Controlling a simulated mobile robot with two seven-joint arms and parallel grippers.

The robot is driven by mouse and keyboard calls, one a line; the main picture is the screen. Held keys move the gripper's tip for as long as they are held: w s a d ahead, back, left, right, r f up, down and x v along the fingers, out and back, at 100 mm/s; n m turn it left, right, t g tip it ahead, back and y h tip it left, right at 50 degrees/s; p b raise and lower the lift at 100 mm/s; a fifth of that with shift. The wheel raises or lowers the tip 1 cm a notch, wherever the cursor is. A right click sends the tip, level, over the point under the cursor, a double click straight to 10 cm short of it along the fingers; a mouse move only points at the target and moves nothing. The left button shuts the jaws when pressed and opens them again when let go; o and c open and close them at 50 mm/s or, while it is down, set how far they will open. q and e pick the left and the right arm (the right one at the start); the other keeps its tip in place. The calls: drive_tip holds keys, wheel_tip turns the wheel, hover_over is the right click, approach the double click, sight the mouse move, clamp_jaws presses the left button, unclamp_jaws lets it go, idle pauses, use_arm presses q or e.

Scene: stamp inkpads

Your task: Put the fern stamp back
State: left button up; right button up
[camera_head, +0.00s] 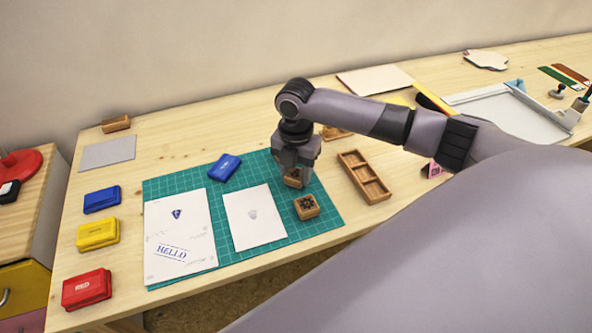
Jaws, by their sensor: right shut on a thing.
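My right gripper (294,170) points down over the right part of the green cutting mat (328,221). It is shut on a small wooden block (292,182), probably a stamp, mostly hidden by the fingers. A second wooden block (306,207) with a dark pattern on top sits on the mat just in front of the gripper. I cannot read from here which block is the fern stamp. A wooden tray (348,161) with several compartments lies right of the mat; its visible compartments look empty. My left gripper is not in view.
Two white sheets, one with HELLO (160,225) and one with a faint mark (250,232), lie on the mat. A blue inkpad (224,167) sits behind them. Blue (102,199), yellow (98,232) and red (87,289) inkpads line the left edge. Another wooden piece (335,132) is behind my arm.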

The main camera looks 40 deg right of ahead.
sight(296, 173)
drive_tip(key=o, duration=0.9)
drive_tip(key=shift+f, duration=0.1)
wheel_tip(296, 173, up, 12)
drive_tip(key=shift+r+p, duration=0.2)
drive_tip(key=shift+p, duration=0.25)
drive_tip(key=shift+f, duration=0.1)
